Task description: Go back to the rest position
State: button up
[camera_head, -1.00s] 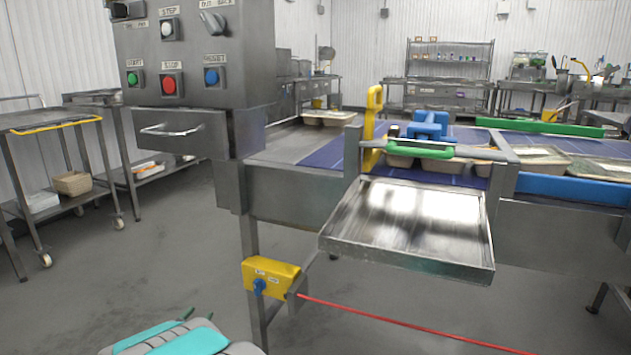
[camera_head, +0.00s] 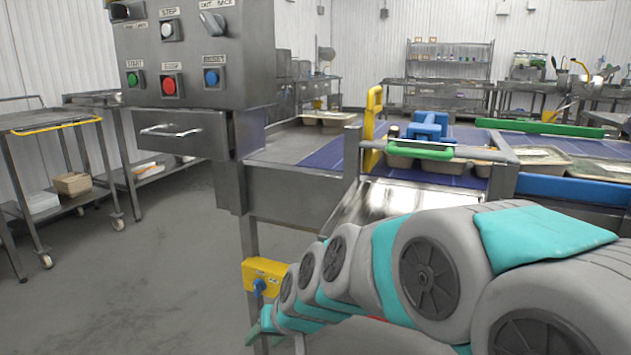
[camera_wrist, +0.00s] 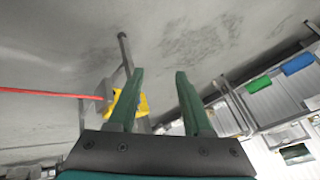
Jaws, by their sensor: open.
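My gripper (camera_wrist: 160,75) shows in the wrist view as two green fingers spread apart, with nothing between them. In the head view my arm reaches from the lower right toward the lower middle. The gripper end (camera_head: 262,328) is low, in front of the conveyor's leg and just below the yellow box (camera_head: 262,278) with a blue knob. The yellow box also shows behind the left finger in the wrist view (camera_wrist: 142,104). I cannot tell from the head view how far the gripper is from the leg.
A conveyor (camera_head: 320,158) carries several trays of food. A steel tray (camera_head: 378,200) juts from its front, partly hidden by my arm. A control panel (camera_head: 190,55) stands left. A red cord (camera_wrist: 50,92) runs from the yellow box. The floor at left (camera_head: 150,270) is clear.

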jog(key=s+d+f+m+g+h, duration=0.2)
jog(key=s+d+g+h, duration=0.3)
jog(key=s+d, duration=1.9)
jog(key=s+g, duration=0.1)
jog(key=s, duration=0.2)
jog(key=shift+s+d+f, duration=0.15)
jog(key=shift+d, duration=0.1)
